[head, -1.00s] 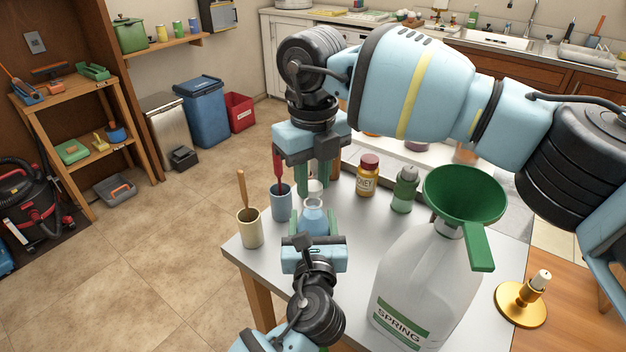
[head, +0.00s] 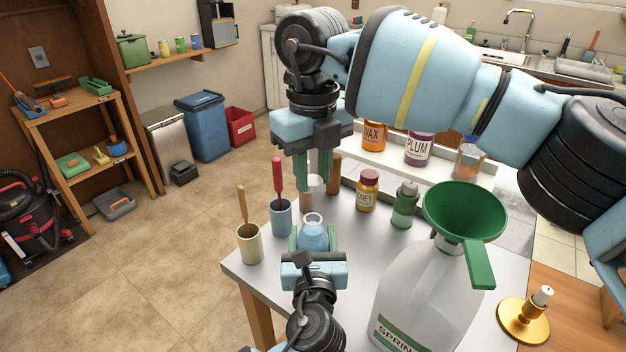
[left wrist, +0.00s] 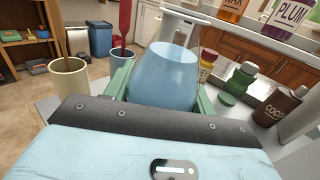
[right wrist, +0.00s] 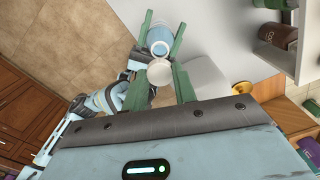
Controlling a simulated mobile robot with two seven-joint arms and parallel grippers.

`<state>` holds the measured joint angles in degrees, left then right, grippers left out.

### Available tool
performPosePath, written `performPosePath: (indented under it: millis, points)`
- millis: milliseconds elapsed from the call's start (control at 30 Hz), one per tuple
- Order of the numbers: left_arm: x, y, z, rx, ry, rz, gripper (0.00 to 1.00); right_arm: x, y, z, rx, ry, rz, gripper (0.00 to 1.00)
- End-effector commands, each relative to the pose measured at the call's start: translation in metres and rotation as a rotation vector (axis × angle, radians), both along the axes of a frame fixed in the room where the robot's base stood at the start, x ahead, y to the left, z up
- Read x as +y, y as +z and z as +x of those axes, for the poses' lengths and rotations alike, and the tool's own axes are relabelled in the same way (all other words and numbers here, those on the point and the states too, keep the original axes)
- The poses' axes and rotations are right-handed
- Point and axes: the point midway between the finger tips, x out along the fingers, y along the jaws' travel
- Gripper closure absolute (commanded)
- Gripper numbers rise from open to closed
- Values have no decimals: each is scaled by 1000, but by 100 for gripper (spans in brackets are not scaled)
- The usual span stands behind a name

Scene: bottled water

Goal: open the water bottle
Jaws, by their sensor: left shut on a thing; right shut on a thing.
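The water bottle (head: 313,238) is a rounded, translucent blue bottle with a clear neck, upright over the near part of the white table. My left gripper (head: 315,240) is shut around its body; the bottle (left wrist: 167,75) also fills the middle of the left wrist view, its neck top bare. My right gripper (head: 315,180) points down from above, shut on a whitish cap (head: 314,187). The cap is apart from the neck, just above it. In the right wrist view the cap (right wrist: 159,72) lies between the green fingers, with the bottle (right wrist: 160,38) beyond it.
A beige cup (head: 250,245) and a blue cup (head: 281,218) stand left of the bottle. A honey jar (head: 367,192) and a green bottle (head: 404,208) stand behind right. A large jug (head: 425,285) with a green funnel (head: 465,210) is close on the right.

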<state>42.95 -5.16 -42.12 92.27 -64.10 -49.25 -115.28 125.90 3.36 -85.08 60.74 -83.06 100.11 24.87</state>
Motion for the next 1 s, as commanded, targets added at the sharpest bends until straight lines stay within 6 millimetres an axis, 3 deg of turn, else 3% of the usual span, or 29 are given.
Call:
performPosePath:
  millis: [100, 133, 300, 667, 833, 1000]
  points:
    - [0, 0, 0, -1, 0, 0, 100, 0, 0, 0, 1, 0, -1, 100]
    - [0, 0, 0, -1, 0, 0, 44, 0, 0, 0, 1, 0, -1, 100]
    - [0, 0, 0, -1, 0, 0, 22, 0, -1, 0, 1, 0, -1, 100]
    - [0, 0, -4, 0, -1, 0, 20, 0, 0, 0, 0, -1, 0, 100]
    - [-1, 0, -24, 1, 0, -1, 20, 0, 4, 0, -4, 0, 0, 100]
    - [-2, 0, -59, 2, -1, -2, 20, 0, 7, -1, -7, -1, 0, 100]
